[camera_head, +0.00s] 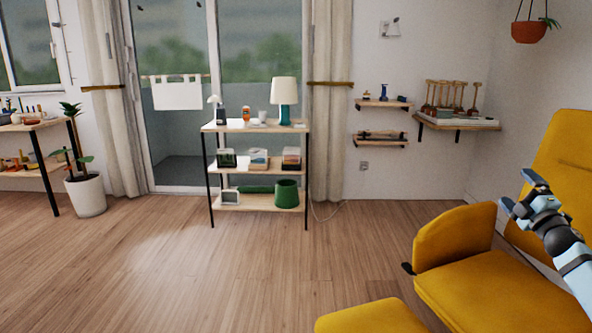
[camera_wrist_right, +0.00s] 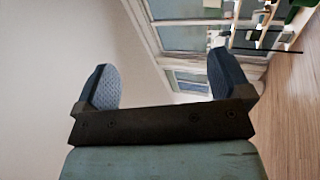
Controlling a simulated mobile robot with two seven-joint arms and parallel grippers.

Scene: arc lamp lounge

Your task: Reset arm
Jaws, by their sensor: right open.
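My right gripper (camera_head: 521,194) is in the right part of the head view, raised in front of the yellow armchair. In the right wrist view the same gripper (camera_wrist_right: 158,85) shows its two dark fingers wide apart, with nothing between them. Behind the fingers are a pale wall and a window. My left gripper is not in the head view.
A yellow armchair (camera_head: 560,185) fills the right, with a yellow footrest (camera_head: 372,318) in front. A shelf unit (camera_head: 258,165) with a lamp (camera_head: 285,93) stands by the glass door. A potted plant (camera_head: 86,195) is at left. The wooden floor (camera_head: 180,270) between is clear.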

